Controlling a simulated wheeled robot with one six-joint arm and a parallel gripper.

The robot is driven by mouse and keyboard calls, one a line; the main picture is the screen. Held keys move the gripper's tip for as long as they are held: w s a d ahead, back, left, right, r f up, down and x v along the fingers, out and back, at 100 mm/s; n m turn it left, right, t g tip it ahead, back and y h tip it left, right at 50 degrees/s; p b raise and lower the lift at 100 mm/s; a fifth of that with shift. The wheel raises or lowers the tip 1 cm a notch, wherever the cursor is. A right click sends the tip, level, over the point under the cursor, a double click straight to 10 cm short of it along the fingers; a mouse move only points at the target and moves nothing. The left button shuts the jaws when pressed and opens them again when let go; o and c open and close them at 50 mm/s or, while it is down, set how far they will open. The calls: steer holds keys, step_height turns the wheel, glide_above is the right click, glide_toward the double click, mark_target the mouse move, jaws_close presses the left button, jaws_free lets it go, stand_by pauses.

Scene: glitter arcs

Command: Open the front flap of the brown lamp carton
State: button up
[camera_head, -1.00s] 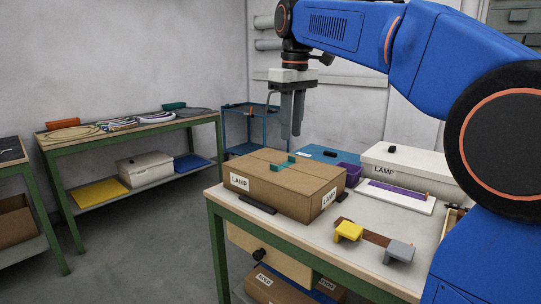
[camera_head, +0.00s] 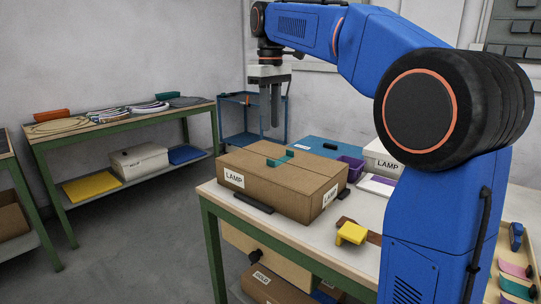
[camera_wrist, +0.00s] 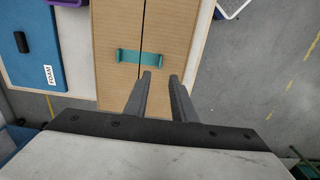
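The brown lamp carton (camera_head: 268,189) sits on the near left part of the workbench, with LAMP labels on two sides. Its top flaps are closed along a centre seam, and a teal clip (camera_head: 280,159) bridges that seam. In the wrist view the carton (camera_wrist: 112,62) shows from above, with the teal clip (camera_wrist: 139,57) across the seam. My gripper (camera_head: 269,126) hangs fingers down above the far side of the carton, apart from it. Its two fingers (camera_wrist: 160,76) are parted with nothing between them. A dark bar (camera_head: 253,203) lies at the carton's front base.
A blue foam box (camera_head: 320,146), a purple bin (camera_head: 352,166) and a white lamp box (camera_head: 384,160) stand behind the carton. A yellow block (camera_head: 351,232) lies to its right. A blue cart (camera_head: 229,118) stands beyond. Floor left of the workbench is clear.

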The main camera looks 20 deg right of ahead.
mark_target(268, 165)
step_height(268, 165, down, 11)
steer(key=shift+f, duration=0.1)
stand_by(0.3)
jaws_close()
stand_by(1.5)
